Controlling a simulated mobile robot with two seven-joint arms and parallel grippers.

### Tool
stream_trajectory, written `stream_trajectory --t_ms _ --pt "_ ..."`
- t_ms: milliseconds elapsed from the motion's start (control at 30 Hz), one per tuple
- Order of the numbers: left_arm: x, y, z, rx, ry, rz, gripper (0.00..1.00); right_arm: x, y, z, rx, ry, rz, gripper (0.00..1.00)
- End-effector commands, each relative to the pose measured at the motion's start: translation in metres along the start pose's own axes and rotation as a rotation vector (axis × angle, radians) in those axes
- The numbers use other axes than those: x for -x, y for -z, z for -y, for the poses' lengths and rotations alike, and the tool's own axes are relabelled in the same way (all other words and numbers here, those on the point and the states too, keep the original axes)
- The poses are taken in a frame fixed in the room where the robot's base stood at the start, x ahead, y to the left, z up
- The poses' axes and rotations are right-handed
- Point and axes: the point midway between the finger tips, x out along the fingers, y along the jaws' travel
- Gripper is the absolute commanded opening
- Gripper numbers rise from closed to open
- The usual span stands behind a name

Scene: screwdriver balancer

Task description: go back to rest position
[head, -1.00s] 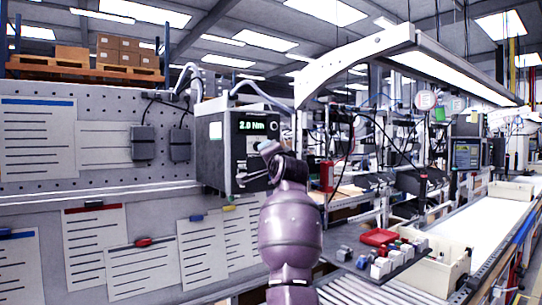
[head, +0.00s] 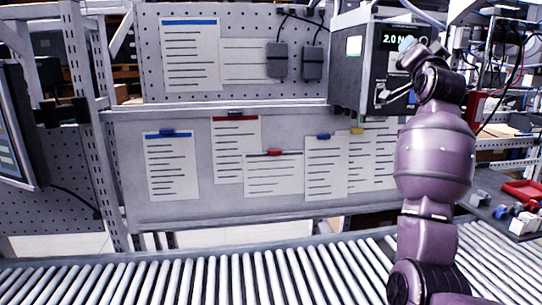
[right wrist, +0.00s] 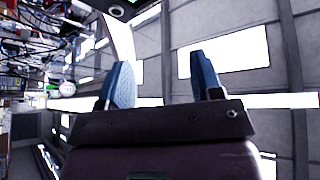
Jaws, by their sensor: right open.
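My right arm (head: 434,160) rises in front of the bench at the right of the head view, bent at the elbow. In the right wrist view my right gripper (right wrist: 163,78) has its two blue fingers wide apart with nothing between them. It points up toward the ceiling lights. In the head view the arm's upper part overlaps the grey torque box (head: 354,80) with its green readout; I cannot tell the gap between them. My left gripper is not in view.
A roller conveyor (head: 200,280) runs along the front. A perforated panel (head: 240,80) with pinned paper sheets (head: 171,167) stands behind it. A dark monitor (head: 18,130) is at the left edge. A red tray (head: 522,190) and small parts lie at the far right.

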Motion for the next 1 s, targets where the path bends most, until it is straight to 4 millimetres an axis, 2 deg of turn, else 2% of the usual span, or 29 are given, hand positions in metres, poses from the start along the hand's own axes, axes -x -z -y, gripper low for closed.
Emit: stream_trajectory --t_ms 33,267,467,767,1000 --pt "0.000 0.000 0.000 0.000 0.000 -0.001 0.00 0.008 -0.011 -0.005 0.046 0.005 0.000 0.60" --pt "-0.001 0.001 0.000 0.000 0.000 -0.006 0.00 0.041 -0.055 -0.019 0.226 0.037 0.006 0.60" --pt "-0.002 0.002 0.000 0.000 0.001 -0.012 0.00 0.089 -0.119 -0.049 0.388 0.064 0.058 0.60" --pt "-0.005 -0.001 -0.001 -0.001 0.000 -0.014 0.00 0.188 -0.221 -0.104 0.566 0.100 0.198 0.60" --pt "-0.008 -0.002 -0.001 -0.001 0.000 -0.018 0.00 0.283 -0.290 -0.149 0.641 0.119 0.345 0.60"
